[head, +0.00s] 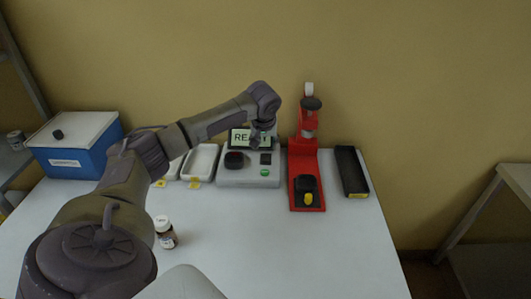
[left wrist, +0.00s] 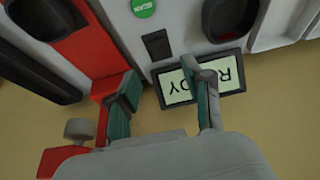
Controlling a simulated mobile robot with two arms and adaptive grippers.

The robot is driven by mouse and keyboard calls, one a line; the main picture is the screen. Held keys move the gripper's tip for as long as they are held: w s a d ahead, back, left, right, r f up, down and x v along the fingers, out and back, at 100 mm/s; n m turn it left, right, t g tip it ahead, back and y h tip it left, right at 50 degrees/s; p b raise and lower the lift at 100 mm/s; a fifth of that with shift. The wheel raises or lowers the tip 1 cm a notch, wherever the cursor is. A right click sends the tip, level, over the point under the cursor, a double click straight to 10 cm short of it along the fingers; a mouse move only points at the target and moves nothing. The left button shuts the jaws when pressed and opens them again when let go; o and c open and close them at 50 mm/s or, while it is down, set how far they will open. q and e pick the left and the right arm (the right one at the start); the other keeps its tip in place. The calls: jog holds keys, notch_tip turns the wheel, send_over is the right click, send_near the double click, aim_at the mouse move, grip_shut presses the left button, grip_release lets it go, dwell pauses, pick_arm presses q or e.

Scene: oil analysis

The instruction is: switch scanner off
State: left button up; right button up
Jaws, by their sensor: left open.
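The scanner (head: 233,180) is a light grey box on the table with a raised screen (head: 239,138). In the left wrist view the screen (left wrist: 177,95) is lit and reads "READY", partly covered by a finger. The scanner has a green button (head: 264,172), a dark rectangular switch (head: 265,158) and a dark round recess or cup (head: 235,160). My left gripper (head: 262,138) is open above the scanner's back, by the screen. In the left wrist view its fingers (left wrist: 160,80) point toward the dark switch (left wrist: 157,44), with nothing between them. My right gripper is not in view.
A red press-like stand (head: 298,165) is close right of the scanner, with a black tray (head: 350,171) beyond. White trays (head: 202,162) lie left of it. A blue box (head: 70,162) stands far left. A small bottle (head: 165,232) is in front; the front right table is clear.

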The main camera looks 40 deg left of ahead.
aim_at(266, 157)
pick_arm(q)
jog(key=x, duration=0.8)
jog(key=shift+w+d+p, duration=0.1)
jog(key=shift+p, duration=0.25)
grip_shut()
